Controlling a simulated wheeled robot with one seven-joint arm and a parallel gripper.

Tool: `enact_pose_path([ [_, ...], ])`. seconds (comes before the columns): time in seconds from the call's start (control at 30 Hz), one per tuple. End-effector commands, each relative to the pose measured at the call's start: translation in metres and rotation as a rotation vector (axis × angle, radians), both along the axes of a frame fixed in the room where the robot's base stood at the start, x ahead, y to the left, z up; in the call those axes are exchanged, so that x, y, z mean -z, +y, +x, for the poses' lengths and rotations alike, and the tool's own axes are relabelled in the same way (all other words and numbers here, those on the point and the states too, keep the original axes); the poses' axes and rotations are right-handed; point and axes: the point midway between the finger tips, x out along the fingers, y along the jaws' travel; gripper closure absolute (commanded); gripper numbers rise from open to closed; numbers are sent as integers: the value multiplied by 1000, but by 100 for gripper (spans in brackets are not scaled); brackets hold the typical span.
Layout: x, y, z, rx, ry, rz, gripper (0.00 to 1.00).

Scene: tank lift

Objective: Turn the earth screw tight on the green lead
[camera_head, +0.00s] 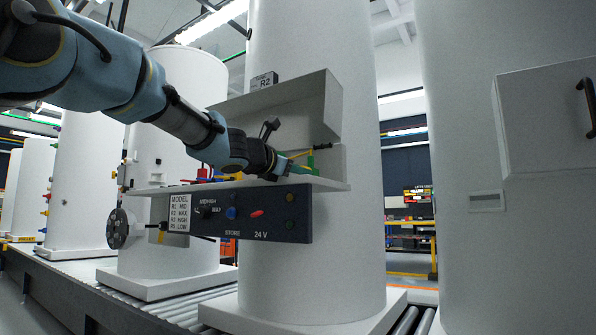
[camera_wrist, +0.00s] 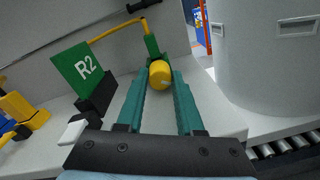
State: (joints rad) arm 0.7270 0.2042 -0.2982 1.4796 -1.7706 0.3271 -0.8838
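A yellow round screw head (camera_wrist: 160,75), which looks like the earth screw, sits in front of a small green upright block (camera_wrist: 152,45). A yellow strip (camera_wrist: 118,31) runs from this block to a green R2 tag (camera_wrist: 82,70) at the left. My gripper (camera_wrist: 160,77) has its two teal fingers on either side of the screw head, seemingly touching it. In the head view my gripper (camera_head: 292,168) reaches over the shelf (camera_head: 325,184) to the green block (camera_head: 311,161); the screw itself is hidden there. I cannot tell how tight the screw is.
A dark control panel (camera_head: 255,213) with knobs and a "24 V" label hangs under the shelf. A large white tank (camera_head: 515,250) stands at the right. A black and yellow part (camera_wrist: 22,108) lies left in the wrist view.

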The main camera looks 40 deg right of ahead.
Motion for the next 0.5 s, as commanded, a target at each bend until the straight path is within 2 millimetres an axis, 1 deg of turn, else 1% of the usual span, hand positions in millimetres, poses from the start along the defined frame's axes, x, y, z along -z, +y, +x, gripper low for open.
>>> enact_pose_path([
  [0.03,0,0,0,0,0,-1,58],
  [0.23,0,0,0,0,1,0,35],
  [0.5,0,0,0,0,6,-1,35],
])
